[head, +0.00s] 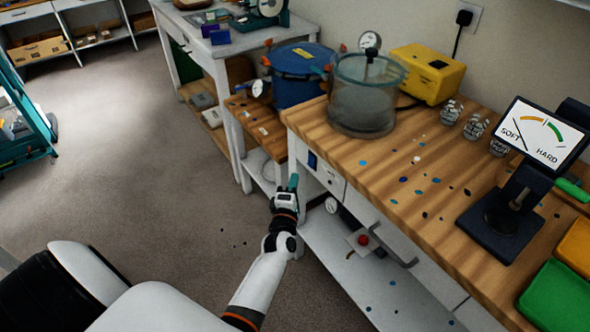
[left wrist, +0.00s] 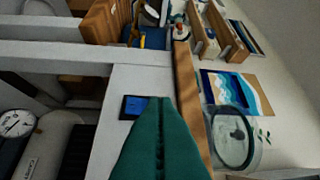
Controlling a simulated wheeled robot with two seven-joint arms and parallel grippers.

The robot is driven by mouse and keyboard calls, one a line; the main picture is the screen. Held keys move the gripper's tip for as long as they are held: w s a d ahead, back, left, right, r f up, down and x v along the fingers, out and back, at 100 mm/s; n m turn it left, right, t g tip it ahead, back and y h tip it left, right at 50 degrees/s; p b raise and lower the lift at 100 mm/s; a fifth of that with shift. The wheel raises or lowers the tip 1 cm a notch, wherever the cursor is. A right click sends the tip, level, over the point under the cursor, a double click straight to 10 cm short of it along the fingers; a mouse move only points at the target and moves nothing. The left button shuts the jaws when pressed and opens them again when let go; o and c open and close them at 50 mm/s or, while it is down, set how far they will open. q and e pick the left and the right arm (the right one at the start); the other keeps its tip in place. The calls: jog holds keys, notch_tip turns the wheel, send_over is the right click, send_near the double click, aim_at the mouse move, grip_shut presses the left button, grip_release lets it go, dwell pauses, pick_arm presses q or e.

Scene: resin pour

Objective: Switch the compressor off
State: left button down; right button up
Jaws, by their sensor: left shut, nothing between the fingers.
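My left gripper (head: 292,183) is shut and empty, low in front of the left end of the wooden-topped bench. Its teal fingers also fill the lower middle of the left wrist view (left wrist: 160,110). A small dark blue switch plate (head: 312,160) sits on the white bench front, just above and right of the fingertips. In the left wrist view the plate (left wrist: 134,107) shows beside the fingertips; I cannot tell whether they touch. A grey tank with a gauge, seemingly the compressor (left wrist: 50,150), is at lower left there. My right gripper is not in view.
On the wooden bench top (head: 440,215) stand a clear chamber (head: 362,105), a yellow box (head: 428,72) and a meter reading SOFT to HARD (head: 530,130). A blue pot (head: 300,75) stands behind on the left. The floor (head: 150,150) left of the arm is clear.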

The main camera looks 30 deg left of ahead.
pick_arm(q)
jog(key=v, duration=0.2)
jog(key=r+p+v, duration=0.1)
jog(key=v, duration=0.2)
jog(key=shift+s+a, duration=0.1)
jog(key=shift+a, duration=0.05)
